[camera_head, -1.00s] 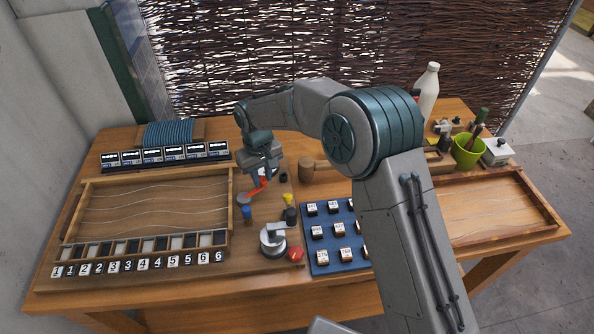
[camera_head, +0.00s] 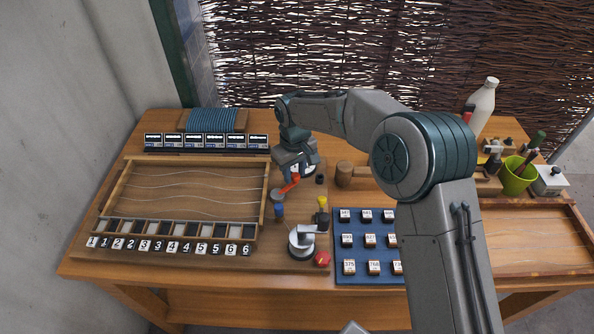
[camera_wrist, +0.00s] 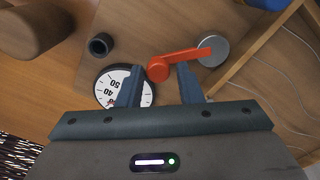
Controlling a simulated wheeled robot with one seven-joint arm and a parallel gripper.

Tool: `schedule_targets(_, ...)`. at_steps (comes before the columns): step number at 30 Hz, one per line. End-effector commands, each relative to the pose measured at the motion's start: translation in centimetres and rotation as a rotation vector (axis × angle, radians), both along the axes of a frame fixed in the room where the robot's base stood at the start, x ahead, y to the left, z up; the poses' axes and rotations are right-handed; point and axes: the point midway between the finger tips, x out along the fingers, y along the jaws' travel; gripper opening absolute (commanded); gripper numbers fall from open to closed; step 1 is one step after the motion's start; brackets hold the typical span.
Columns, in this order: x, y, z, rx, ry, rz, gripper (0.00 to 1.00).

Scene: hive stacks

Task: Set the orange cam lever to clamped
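The orange cam lever (camera_head: 289,184) sits on the wooden board right of the frame tray, with its pivot on a grey disc (camera_head: 277,196). In the wrist view the lever (camera_wrist: 185,60) runs from the grey disc (camera_wrist: 213,51) at upper right to a round orange knob. My gripper (camera_head: 297,172) is just above the lever's knob end. In the wrist view my gripper (camera_wrist: 160,72) is open, with one finger on each side of the knob. I cannot tell whether the fingers touch it.
A white dial gauge (camera_wrist: 118,87) lies close to the left finger. A blue peg (camera_head: 279,211), a yellow peg (camera_head: 322,202), a grey swivel clamp (camera_head: 302,242) and a red button (camera_head: 322,259) stand in front. A wooden mallet (camera_head: 345,175) lies to the right.

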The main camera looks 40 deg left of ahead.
Motion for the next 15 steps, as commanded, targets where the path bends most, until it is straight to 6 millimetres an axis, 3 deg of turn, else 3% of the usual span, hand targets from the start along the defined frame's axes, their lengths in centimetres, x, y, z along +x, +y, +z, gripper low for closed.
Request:
schedule_targets(10,0.3,-0.2,0.1,-0.001,-0.001,-0.006,0.45)
schedule_targets(15,0.3,-0.1,1.9,0.001,-0.002,-0.006,0.45)
